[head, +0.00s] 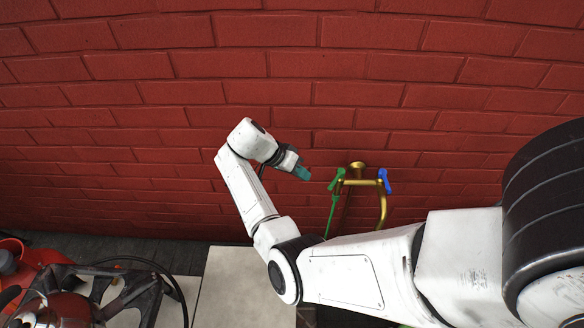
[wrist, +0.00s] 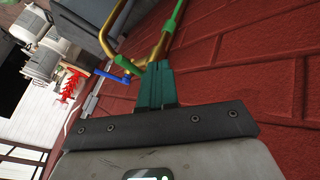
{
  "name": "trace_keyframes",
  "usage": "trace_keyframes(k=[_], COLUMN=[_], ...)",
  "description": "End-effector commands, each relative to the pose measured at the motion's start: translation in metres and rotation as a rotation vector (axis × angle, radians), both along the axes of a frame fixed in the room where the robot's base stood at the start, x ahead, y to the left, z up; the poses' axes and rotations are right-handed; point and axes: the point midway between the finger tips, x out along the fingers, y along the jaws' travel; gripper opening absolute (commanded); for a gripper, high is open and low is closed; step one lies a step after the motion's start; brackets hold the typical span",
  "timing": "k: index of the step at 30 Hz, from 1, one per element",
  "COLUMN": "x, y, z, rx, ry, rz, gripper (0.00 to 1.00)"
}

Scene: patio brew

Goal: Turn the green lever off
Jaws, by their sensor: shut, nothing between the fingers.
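The green lever (head: 336,179) is on the left side of a brass tap (head: 359,182) on the brick wall. A thin green length (head: 330,215) hangs below it. My gripper (head: 302,173), with teal fingers, is just left of the green lever, with a small gap in the head view. In the wrist view, my gripper (wrist: 155,84) has its fingers together, empty, pointing at the tap. A green part (wrist: 138,69) shows beside the fingertips, partly hidden by them; whether they touch I cannot tell. Another green piece (wrist: 176,16) shows at the top.
A blue lever (head: 384,180) is on the tap's right side, above the curved brass spout (head: 383,212). The red brick wall (head: 200,95) stands close behind. A black burner stand (head: 125,293) and a pale slab (head: 235,285) are at lower left. Wall left of my gripper is clear.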

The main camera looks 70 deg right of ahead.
Motion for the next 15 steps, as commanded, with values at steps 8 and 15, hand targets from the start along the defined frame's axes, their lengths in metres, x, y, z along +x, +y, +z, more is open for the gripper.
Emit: trace_keyframes(k=[8, 15], x=[-0.035, -0.053], y=[-0.008, -0.006], z=[-0.017, -0.014], rx=[-0.002, 0.0], ry=[0.002, -0.001], rz=[0.0, 0.001], gripper=[0.0, 0.0])
